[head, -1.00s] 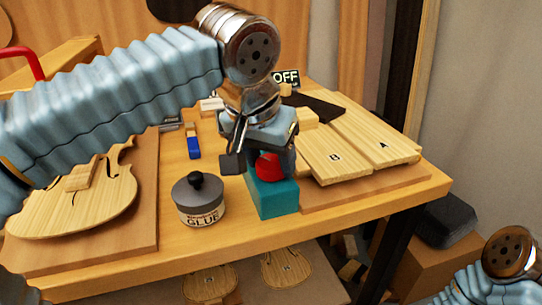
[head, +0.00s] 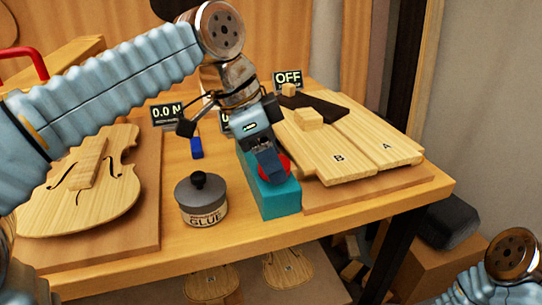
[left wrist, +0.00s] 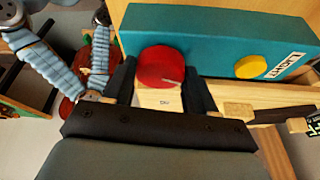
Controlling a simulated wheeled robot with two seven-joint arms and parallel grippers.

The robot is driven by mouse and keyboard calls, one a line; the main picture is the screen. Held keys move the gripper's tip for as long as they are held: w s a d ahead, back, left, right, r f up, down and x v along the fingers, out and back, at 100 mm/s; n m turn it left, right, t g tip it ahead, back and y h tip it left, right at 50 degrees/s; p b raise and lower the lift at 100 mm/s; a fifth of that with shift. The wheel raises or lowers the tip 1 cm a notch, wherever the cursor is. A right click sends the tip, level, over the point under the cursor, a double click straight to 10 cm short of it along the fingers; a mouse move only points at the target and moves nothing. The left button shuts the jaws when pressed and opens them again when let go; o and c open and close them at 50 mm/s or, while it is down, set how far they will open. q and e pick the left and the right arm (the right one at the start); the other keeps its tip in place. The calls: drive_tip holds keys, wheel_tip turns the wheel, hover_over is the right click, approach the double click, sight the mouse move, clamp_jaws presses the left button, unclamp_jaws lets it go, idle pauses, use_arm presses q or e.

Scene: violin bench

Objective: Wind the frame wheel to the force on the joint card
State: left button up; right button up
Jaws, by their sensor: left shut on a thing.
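A red wheel (head: 275,167) sits on a teal block (head: 277,204) at the front of the bench. My left gripper (head: 268,163) comes down on the red wheel and partly covers it. In the left wrist view the red wheel (left wrist: 160,67), with a pale mark on its face, lies between the two dark fingers, which are shut on it. A display (head: 166,115) reads 0.0 N. A second display (head: 225,122) is mostly hidden behind my gripper and cannot be read. My right gripper is out of view.
A glue pot (head: 202,201) stands left of the teal block. A violin body (head: 95,205) lies further left. Boards A (head: 378,140) and B (head: 325,155) lie right. An OFF display (head: 287,79) stands behind. A yellow button (left wrist: 251,67) is on the teal block.

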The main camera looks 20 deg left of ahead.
use_arm(q)
drive_tip(key=m+g, duration=0.1)
drive_tip(key=m, duration=0.2)
drive_tip(key=m+g, duration=0.1)
drive_tip(key=m, duration=0.2)
drive_tip(key=shift+w, duration=0.2)
drive_tip(key=m+g, duration=0.1)
drive_tip(key=m, duration=0.2)
drive_tip(key=m+g, duration=0.1)
drive_tip(key=m, duration=0.2)
drive_tip(key=shift+w+y, duration=0.15)
drive_tip(key=shift+y, duration=0.15)
drive_tip(key=shift+m+g, duration=0.3)
drive_tip(key=o, duration=1.1)
drive_tip(key=shift+c, duration=0.2)
